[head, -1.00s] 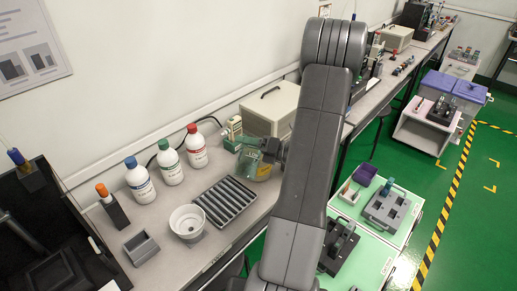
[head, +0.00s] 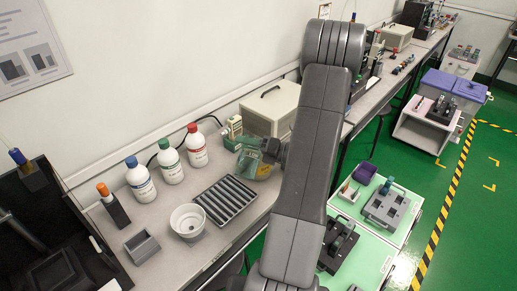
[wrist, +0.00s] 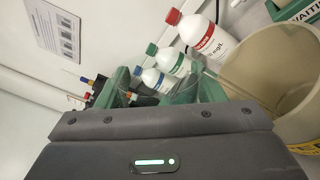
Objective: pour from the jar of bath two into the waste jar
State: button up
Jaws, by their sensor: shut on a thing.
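My gripper (head: 250,147) is over the bench, its green fingers close above the waste jar. In the wrist view the two green fingers of my gripper (wrist: 163,86) are shut on a clear glass jar (wrist: 160,99), apparently the jar of bath two. Only part of its glass shows between the fingers; its label and liquid level cannot be made out. The waste jar (head: 263,173) is a wide clear vessel with a yellow label. It stands at the right of the wrist view (wrist: 285,80), beside and below the held jar. The wrist view is tilted. No stream of liquid is visible.
Bottles with red (head: 196,146), green (head: 170,161) and blue (head: 140,180) caps stand along the wall. A dark slotted rack (head: 226,200) and a white funnel-like cup (head: 188,221) are in front. A beige case (head: 272,108) stands behind the waste jar.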

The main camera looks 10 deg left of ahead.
jog(key=shift+f+m+p, duration=0.2)
jog(key=shift+m+p, duration=0.2)
jog(key=shift+p, duration=0.25)
dwell(0.3)
jog(key=shift+w+d+f+m+p, duration=0.1)
jog(key=shift+w+m+p, duration=0.1)
jog(key=shift+m+p, duration=1)
jog(key=shift+w+m+p, duration=0.2)
jog(key=shift+m+p, duration=0.3)
jog(key=shift+p, duration=1.25)
dwell(4.0)
